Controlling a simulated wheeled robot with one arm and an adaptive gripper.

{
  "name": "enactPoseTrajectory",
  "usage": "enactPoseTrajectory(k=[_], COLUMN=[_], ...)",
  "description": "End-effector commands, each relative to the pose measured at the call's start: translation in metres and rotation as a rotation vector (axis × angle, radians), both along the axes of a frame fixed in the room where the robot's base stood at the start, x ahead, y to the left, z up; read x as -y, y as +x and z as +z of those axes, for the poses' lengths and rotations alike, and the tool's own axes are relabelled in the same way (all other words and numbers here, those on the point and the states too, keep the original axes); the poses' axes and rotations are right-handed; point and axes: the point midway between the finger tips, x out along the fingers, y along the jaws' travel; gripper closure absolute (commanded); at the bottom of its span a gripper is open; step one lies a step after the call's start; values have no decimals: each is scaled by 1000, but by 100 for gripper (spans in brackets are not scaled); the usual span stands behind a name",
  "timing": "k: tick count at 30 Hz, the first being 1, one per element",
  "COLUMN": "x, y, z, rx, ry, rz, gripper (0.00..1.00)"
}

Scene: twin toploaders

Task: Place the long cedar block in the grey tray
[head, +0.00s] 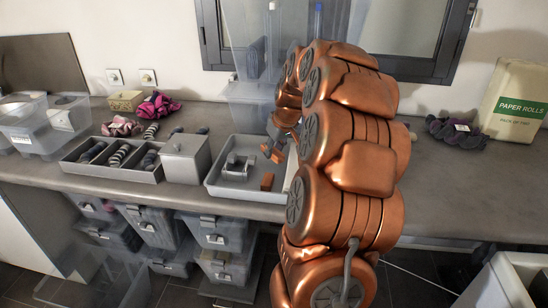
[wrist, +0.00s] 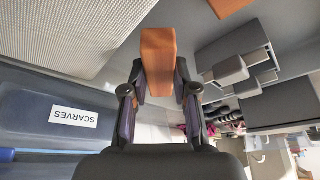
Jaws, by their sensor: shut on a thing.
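The grey tray (head: 222,187) stands on the counter in the head view. An orange-brown wooden block (head: 267,182) lies in its front right part and partly shows at the top of the wrist view (wrist: 229,5). My gripper (wrist: 160,82) is shut on another orange-brown wooden block (wrist: 158,52), which stands out beyond the fingertips. In the head view this held block (head: 272,152) appears over the back right part of the tray. My arm hides the tray's right side. The held block's full length is hard to tell.
Grey blocky pieces (head: 238,166) sit in the tray. Left of it are a lidded grey box (head: 186,158) and a divided tray of rolled items (head: 112,182). A paper rolls pack (head: 516,100) is far right.

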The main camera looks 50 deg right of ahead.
Motion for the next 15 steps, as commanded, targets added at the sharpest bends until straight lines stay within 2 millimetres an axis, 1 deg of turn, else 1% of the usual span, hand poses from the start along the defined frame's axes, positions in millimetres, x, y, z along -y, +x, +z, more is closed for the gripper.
enactPoseTrajectory(k=[7, 9, 15], x=[-1, 0, 1], y=[-1, -1, -1], z=[-30, -33, -33], rx=[-4, -2, 0], ry=[4, 2, 1], rz=[-1, -2, -2], gripper=[93, 93, 93])
